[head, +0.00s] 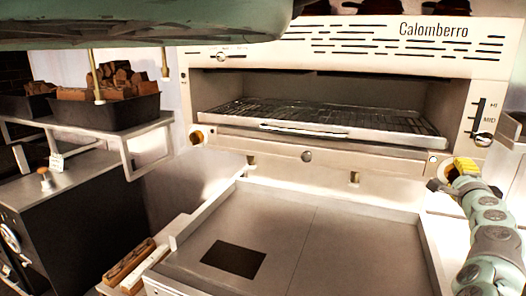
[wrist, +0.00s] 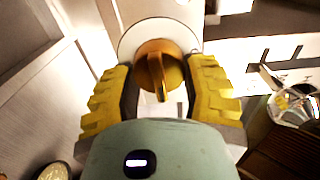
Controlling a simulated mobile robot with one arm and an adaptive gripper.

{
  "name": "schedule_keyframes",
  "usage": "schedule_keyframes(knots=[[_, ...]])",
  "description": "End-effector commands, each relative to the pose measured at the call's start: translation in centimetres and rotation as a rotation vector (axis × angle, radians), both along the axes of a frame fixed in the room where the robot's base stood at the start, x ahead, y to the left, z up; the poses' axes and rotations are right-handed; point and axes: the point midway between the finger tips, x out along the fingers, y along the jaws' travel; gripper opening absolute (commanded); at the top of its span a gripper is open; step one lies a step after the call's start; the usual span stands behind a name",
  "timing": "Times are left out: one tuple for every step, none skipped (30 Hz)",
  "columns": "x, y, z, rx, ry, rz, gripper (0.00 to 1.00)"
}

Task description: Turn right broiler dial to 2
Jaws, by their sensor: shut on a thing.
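The right broiler dial (wrist: 158,62) is a round brass knob with a raised grip bar on a pale round plate. In the wrist view its bar stands nearly upright in the picture. My gripper (wrist: 163,82) has its yellow ribbed fingers on both sides of the dial, shut on it. In the head view my gripper (head: 463,167) is at the right end of the broiler front and hides the dial there. The white broiler (head: 330,62) has an open front with a wire rack inside. I cannot read any numbers around the dial.
A matching brass dial (head: 197,137) is at the broiler's left end. A lever (head: 482,138) on a slotted scale sits above my gripper. A flat steel surface (head: 320,225) lies below the broiler. A shelf with dark bins (head: 107,112) stands at left.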

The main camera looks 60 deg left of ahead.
Motion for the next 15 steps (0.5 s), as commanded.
schedule_keyframes(knots=[[0.05, -0.16, -0.22, 0.022, 0.021, -0.002, 0.11], [0.05, -0.18, -0.22, 0.038, 0.030, -0.002, 0.11], [0.05, -0.16, -0.23, 0.056, 0.042, -0.002, 0.11], [0.03, -0.14, -0.23, 0.070, 0.052, -0.002, 0.11], [0.03, -0.14, -0.23, 0.081, 0.059, -0.002, 0.11], [0.03, -0.13, -0.24, 0.096, 0.069, -0.002, 0.11], [0.03, -0.13, -0.24, 0.105, 0.076, -0.002, 0.11], [0.03, -0.13, -0.25, 0.115, 0.082, -0.002, 0.11], [0.02, -0.12, -0.27, 0.125, 0.089, -0.002, 0.11], [0.03, -0.11, -0.27, 0.132, 0.094, -0.001, 0.11], [0.02, -0.10, -0.28, 0.139, 0.099, -0.001, 0.11], [0.02, -0.09, -0.30, 0.145, 0.103, -0.001, 0.11], [0.01, -0.09, -0.31, 0.150, 0.106, -0.001, 0.11], [0.00, -0.08, -0.31, 0.154, 0.109, -0.001, 0.11], [0.00, -0.08, -0.32, 0.157, 0.111, -0.001, 0.11]])
